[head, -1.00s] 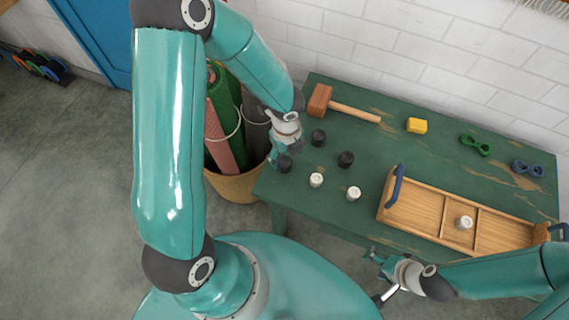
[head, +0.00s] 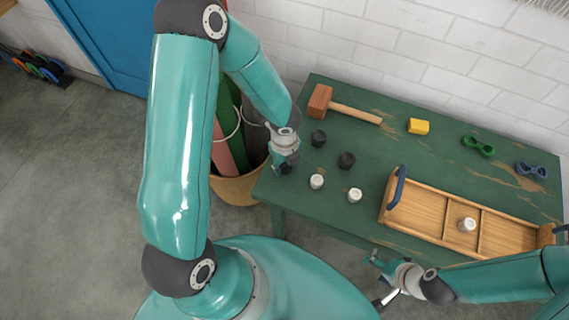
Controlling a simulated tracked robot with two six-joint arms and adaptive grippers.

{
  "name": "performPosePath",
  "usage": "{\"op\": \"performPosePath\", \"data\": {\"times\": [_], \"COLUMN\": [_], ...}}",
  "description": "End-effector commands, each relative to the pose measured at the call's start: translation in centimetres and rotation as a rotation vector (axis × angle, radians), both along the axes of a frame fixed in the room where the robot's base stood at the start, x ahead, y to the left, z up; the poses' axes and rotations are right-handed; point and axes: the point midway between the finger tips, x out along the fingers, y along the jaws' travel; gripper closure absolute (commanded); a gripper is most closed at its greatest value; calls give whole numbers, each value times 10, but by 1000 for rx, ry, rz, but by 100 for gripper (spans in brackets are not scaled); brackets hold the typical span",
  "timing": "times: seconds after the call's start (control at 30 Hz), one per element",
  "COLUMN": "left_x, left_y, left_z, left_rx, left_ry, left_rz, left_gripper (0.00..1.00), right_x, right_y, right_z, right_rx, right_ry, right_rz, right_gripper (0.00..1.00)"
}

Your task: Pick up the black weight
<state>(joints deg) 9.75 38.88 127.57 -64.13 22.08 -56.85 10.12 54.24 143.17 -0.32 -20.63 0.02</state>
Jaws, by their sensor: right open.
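Two small black weights stand on the green table, one at the upper left (head: 318,139) and one a little to its right (head: 346,160). My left gripper (head: 281,168) is low over the table's left end, left of these two. A third black weight seen there before is now hidden behind the gripper. I cannot tell whether its fingers are open or touching that weight. My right gripper (head: 374,260) is open and empty in front of the table's front edge, below the wooden tray (head: 414,222).
White weights stand on the table (head: 317,181), (head: 355,195), and one (head: 466,225) is in the tray. A mallet (head: 350,112), a yellow block (head: 418,127), a green object (head: 478,146) and a blue object (head: 530,170) lie at the back. A basket (head: 236,188) with rolls stands left of the table.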

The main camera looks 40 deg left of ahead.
Motion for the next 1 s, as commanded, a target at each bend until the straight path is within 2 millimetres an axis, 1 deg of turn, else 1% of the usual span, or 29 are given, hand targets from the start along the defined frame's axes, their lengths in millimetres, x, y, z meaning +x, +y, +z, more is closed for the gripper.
{"op": "performPosePath", "data": {"times": [0.03, 0.17, 0.2, 0.5, 0.67, 0.77, 0.87, 0.97, 1.0], "left_x": [0, 0, 0, 1, 1, 1, 2, 2, 2], "left_y": [0, 0, 0, 0, 0, 0, 0, 0, 0], "left_z": [0, 0, 0, 1, 8, 16, 31, 50, 60], "left_rx": [0, 0, 0, 0, 1, 1, 0, 2, 1], "left_ry": [-1, -1, -1, -2, -3, -3, -5, -6, -8], "left_rz": [0, 0, 0, -1, -2, 0, -2, 0, 0], "left_gripper": [77, 99, 100, 100, 100, 100, 100, 100, 100], "right_x": [0, 0, 0, 0, 0, 0, 0, 0, 0], "right_y": [0, 0, 0, 0, 0, 0, 0, 0, 0], "right_z": [0, 0, 0, 1, 4, 7, 14, 21, 25], "right_rx": [0, 0, 0, 0, 0, 0, 0, 0, 0], "right_ry": [0, 0, 0, 0, 0, 0, 0, 0, 0], "right_rz": [0, 0, 0, 0, 0, 0, 0, 0, 0], "right_gripper": [41, 41, 41, 41, 41, 41, 41, 41, 41]}}
